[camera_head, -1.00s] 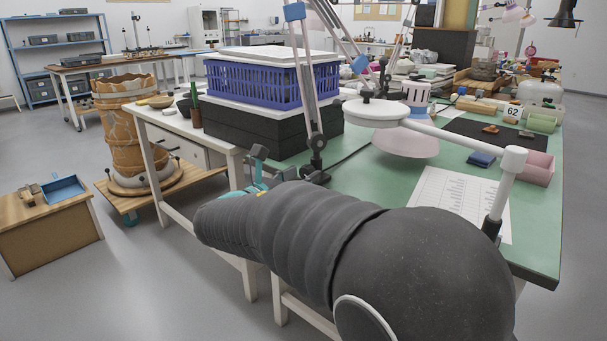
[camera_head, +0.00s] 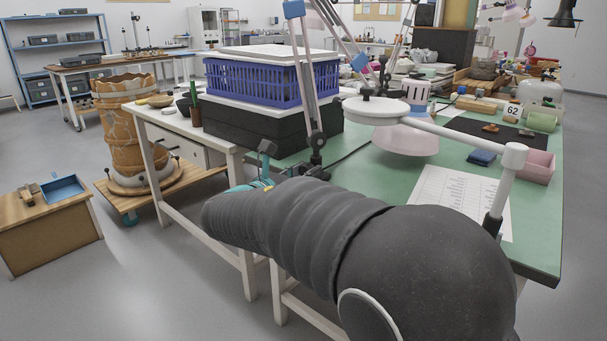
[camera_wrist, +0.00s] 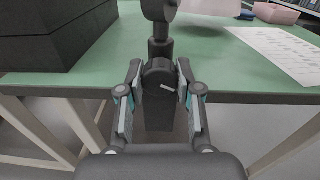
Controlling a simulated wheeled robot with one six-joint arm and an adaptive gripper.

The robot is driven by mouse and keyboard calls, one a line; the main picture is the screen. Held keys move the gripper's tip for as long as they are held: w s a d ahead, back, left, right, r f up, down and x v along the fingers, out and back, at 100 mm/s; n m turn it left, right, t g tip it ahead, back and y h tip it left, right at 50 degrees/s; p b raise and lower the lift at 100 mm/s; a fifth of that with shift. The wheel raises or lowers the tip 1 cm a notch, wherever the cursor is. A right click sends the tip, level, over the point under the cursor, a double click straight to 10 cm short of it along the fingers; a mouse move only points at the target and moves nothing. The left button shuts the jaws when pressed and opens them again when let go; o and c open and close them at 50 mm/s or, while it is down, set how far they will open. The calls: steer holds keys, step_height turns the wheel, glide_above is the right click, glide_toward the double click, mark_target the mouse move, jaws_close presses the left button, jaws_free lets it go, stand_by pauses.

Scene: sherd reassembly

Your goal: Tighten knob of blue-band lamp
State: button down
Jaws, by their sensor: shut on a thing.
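The blue-band lamp (camera_head: 306,85) stands at the near edge of the green table, its pale arm carrying blue bands. Its dark base (camera_head: 317,168) is at the table edge. In the wrist view the dark post (camera_wrist: 160,45) rises from the clamp. The round dark knob (camera_wrist: 157,78), with a short white mark, sits below the post at the edge. My gripper (camera_wrist: 160,76) is shut on the knob, one finger on each side. In the head view my gripper (camera_head: 262,172) is partly hidden behind my dark arm, and the knob is hidden.
A white lamp (camera_head: 405,135) hangs over the green table (camera_head: 400,178), close to my arm. Black boxes (camera_head: 258,128) with a blue crate (camera_head: 255,82) stand left of the blue-band lamp. A printed sheet (camera_head: 460,198) lies at the right.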

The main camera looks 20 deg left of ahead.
steer(key=m+b, duration=0.2)
steer(key=m, duration=0.1)
steer(key=shift+f+b, duration=0.2)
steer(key=shift+b, duration=0.1)
steer(key=shift+r+m, duration=0.2)
steer(key=shift+m, duration=0.2)
steer(key=c, duration=0.8)
jaws_free()
steer(key=shift+o, duration=0.2)
steer(key=v, duration=1.2)
steer(key=shift+f, duration=0.1)
